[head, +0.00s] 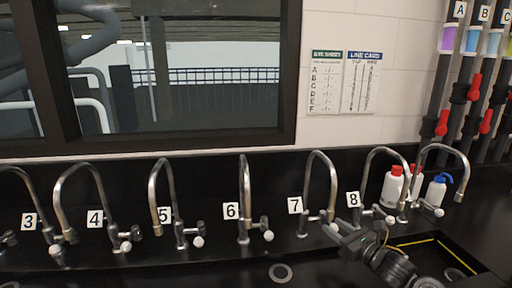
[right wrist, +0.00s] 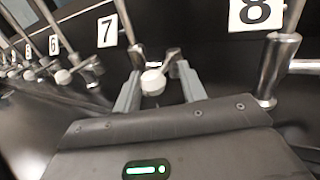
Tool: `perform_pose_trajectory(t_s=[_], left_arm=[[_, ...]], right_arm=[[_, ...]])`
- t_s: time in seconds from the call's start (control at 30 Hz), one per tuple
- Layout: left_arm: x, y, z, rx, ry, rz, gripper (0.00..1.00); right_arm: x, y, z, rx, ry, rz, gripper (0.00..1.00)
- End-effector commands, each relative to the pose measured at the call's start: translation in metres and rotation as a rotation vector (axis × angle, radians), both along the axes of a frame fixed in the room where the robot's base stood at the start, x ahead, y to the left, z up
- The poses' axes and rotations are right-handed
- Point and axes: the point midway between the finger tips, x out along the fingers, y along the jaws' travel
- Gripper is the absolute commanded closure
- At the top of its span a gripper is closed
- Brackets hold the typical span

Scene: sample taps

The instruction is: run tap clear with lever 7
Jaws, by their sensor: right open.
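Lever 7 (head: 333,227), a short handle with a white knob, is on the steel tap 7 (head: 332,175), to the right of the label "7" (head: 295,205). My right gripper (head: 346,230) is open at this lever, coming from the lower right. In the right wrist view the white knob of the lever (right wrist: 153,82) sits between the two spread fingers of the gripper (right wrist: 158,88). I cannot tell whether either finger touches it. My left gripper is not in view.
Tap 8 (right wrist: 276,65) stands close to the right of my right gripper. Taps 6 (head: 245,185) and 5 (head: 155,190) stand to the left. White bottles (head: 392,187) are behind tap 8. A line card (head: 361,82) hangs on the wall. Red-handled valves (head: 442,122) are far right.

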Motion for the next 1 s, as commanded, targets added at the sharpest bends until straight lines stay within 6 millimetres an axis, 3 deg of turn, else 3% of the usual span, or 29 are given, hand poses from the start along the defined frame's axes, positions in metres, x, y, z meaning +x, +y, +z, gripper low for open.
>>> perform_pose_trajectory(t_s=[0.6, 1.0], left_arm=[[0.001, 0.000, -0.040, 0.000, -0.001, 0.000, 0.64], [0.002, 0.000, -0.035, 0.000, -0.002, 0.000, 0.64]], right_arm=[[0.030, -0.050, -0.003, 0.000, -0.001, -0.004, 0.60], [0.028, -0.047, 0.000, 0.001, 0.001, -0.002, 0.60]])
